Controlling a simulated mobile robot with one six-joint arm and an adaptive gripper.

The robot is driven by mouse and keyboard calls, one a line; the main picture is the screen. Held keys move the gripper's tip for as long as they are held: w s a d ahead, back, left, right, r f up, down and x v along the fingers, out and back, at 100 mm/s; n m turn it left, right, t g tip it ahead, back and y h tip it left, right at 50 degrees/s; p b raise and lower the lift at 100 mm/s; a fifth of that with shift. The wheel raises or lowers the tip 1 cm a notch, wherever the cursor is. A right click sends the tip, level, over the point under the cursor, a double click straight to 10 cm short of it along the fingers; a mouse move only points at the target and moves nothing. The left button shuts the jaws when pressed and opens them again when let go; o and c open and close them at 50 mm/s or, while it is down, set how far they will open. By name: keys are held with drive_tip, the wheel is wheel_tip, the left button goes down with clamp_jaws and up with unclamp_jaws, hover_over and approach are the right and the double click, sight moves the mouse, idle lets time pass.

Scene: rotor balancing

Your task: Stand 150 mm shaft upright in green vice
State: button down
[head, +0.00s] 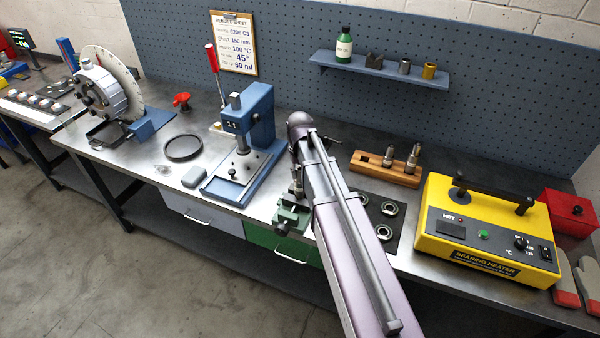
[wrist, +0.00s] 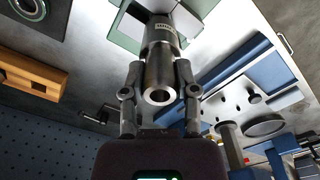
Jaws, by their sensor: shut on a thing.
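The green vice (head: 291,214) stands at the bench's front edge, left of my arm. In the wrist view the green vice (wrist: 126,28) shows at the top, partly behind the shaft. My gripper (wrist: 159,92) is shut on a grey metal shaft (wrist: 160,62), with a finger on each side. The shaft's near end has a round hole, and a label sits near its far end. The shaft points toward the vice; I cannot tell whether its far end is between the jaws or touching. In the head view my arm hides most of the gripper and shaft.
A wooden rack (head: 368,168) holding other shafts stands behind right of my arm. Bearings (head: 389,207) lie on a dark mat right of the vice. A blue press (head: 258,125) stands close to the left. A yellow bearing heater (head: 460,215) stands at the right.

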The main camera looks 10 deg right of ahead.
drive_tip(key=shift+f+b, duration=0.5)
drive_tip(key=shift+f, duration=0.05)
drive_tip(key=shift+c, duration=1.5)
unclamp_jaws()
drive_tip(key=shift+c, duration=0.3)
drive_tip(key=shift+r, duration=0.15)
wheel_tip(320, 180, up, 9)
drive_tip(key=p, duration=0.9)
